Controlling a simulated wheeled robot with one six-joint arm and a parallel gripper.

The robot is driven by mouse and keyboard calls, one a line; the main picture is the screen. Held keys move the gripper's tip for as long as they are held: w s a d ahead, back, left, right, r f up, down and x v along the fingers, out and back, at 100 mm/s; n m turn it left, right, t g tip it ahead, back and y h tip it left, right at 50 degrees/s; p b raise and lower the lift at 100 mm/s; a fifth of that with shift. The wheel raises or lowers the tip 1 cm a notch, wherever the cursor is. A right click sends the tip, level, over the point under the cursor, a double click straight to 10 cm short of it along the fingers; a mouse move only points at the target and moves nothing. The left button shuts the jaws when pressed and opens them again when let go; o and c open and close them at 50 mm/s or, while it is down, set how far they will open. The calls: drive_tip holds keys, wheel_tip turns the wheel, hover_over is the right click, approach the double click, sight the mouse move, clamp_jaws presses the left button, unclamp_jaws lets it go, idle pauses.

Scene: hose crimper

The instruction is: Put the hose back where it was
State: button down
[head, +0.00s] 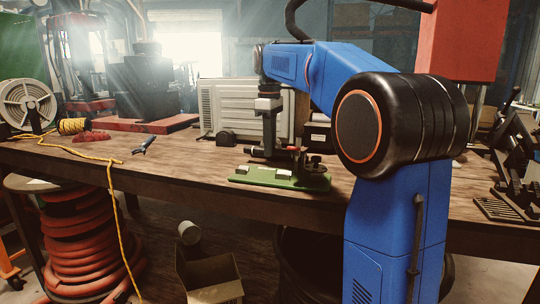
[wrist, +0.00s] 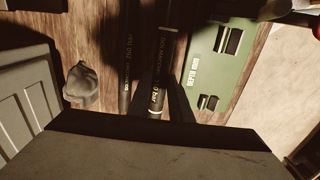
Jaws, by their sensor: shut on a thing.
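My gripper (head: 268,148) points straight down beside the green board and is shut on a black hose (wrist: 158,62) with pale printing. In the wrist view the hose runs up the picture between the two dark fingers. A second printed black hose (wrist: 127,60) lies alongside to its left, apart from the fingers. The green board (wrist: 215,65) is just to the right, with pale lettering and two slots; it also shows in the head view (head: 262,179). In the head view the hose is small, and I cannot tell whether it touches the bench.
The wooden bench (head: 190,160) is mostly clear left of the board. A pale grey case (head: 222,100) stands behind my gripper. A grey lump (wrist: 82,85) sits left of the hoses. Black machinery (head: 515,165) is far right.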

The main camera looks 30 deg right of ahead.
drive_tip(key=shift+f, duration=1.5)
drive_tip(key=c, duration=1.6)
unclamp_jaws()
drive_tip(key=shift+f, duration=0.1)
wheel_tip(320, 180, up, 12)
drive_tip(key=shift+r, duration=0.15)
